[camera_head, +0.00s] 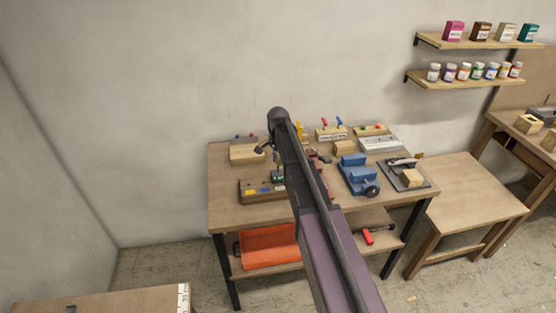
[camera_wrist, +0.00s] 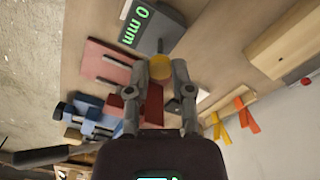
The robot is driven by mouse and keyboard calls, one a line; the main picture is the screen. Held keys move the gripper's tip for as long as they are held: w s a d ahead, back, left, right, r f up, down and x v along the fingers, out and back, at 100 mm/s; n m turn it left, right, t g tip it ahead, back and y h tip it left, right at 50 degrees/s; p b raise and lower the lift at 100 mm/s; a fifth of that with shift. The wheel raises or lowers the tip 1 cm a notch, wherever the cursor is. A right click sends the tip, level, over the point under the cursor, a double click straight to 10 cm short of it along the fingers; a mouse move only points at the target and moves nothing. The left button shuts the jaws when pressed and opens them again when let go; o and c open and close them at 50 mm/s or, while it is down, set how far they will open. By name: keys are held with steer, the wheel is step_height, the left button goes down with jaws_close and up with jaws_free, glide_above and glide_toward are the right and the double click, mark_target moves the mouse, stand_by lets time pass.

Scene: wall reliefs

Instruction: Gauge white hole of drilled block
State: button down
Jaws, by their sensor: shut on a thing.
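A wooden block (camera_head: 262,190) with yellow, blue and pale marks stands at the table's front left; I take it for the drilled block. Its holes are too small to make out, and its right end is near my arm. My gripper (camera_wrist: 158,88) is shut on what looks like a gauge (camera_wrist: 155,32), a grey body with a green "0 mm" display, a thin rod and a yellow round knob (camera_wrist: 160,67) at the fingertips. In the head view the gauge's green display (camera_head: 277,176) shows beside my arm, just behind the block. I cannot tell whether the gauge touches the block.
A red slotted plate (camera_wrist: 108,68) lies close to my fingers. A blue vise (camera_head: 356,174) stands right of my arm. Another wooden block (camera_head: 247,153) is at the back left, and several small fixtures line the wall side. An orange bin (camera_head: 268,246) sits on the lower shelf.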

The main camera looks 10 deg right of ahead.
steer(key=shift+c, duration=2.4)
jaws_free()
steer(key=shift+f, duration=0.15)
steer(key=shift+f+b, duration=1.45)
steer(key=shift+b, duration=0.15)
step_height(320, 180, up, 14)
steer(key=p, duration=1.4)
steer(key=s+f+n+b, duration=0.3)
steer(key=s, duration=0.6)
steer(key=s+f+n+b, duration=0.4)
steer(key=s, duration=0.6)
steer(key=s+f+n+b, duration=0.3)
steer(key=s+n, duration=0.1)
steer(key=s, duration=0.6)
steer(key=shift+f, duration=0.25)
